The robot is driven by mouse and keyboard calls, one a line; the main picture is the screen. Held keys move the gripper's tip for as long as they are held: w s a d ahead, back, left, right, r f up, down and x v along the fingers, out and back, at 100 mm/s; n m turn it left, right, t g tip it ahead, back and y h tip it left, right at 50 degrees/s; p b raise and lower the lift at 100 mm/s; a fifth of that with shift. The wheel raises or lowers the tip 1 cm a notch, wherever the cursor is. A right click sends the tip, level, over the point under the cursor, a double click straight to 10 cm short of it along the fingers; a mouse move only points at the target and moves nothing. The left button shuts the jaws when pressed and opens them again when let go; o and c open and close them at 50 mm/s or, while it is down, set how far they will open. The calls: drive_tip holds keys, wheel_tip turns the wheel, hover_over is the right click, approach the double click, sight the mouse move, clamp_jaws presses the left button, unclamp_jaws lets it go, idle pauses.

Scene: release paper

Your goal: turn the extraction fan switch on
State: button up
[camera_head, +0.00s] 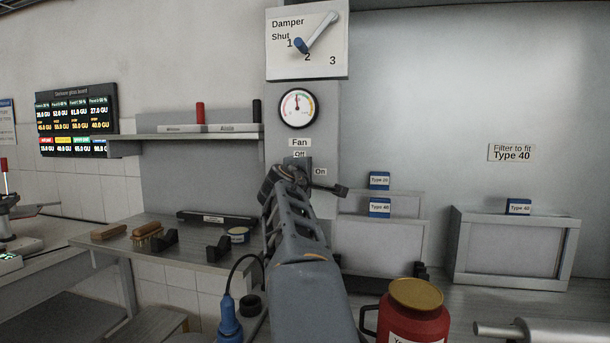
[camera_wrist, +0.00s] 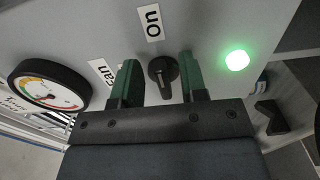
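The fan switch is a black rotary knob (camera_wrist: 163,70) on a grey panel, seen in the wrist view. Its narrow grip runs up and down in that picture, in line with the "On" label (camera_wrist: 153,22) above it. My gripper (camera_wrist: 161,78) is open, with one green finger on each side of the knob and a visible gap to each. A round lamp (camera_wrist: 237,60) right of the knob glows green. In the head view my arm covers the knob; the "Fan" label (camera_head: 299,143), "Off" label (camera_head: 299,155) and "On" label (camera_head: 320,171) show around it.
A dial gauge (camera_head: 298,108) and a damper board (camera_head: 307,45) with a lever are above the switch. A shelf (camera_head: 190,137) and a bench with brushes (camera_head: 147,231) lie left. A red container (camera_head: 413,318) stands at lower right, near my arm. Filter boxes (camera_head: 515,247) stand right.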

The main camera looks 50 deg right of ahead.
drive_tip(key=b+v, duration=0.2)
drive_tip(key=v, duration=1.1)
drive_tip(key=shift+s+a, duration=0.2)
drive_tip(key=shift+a, duration=0.15)
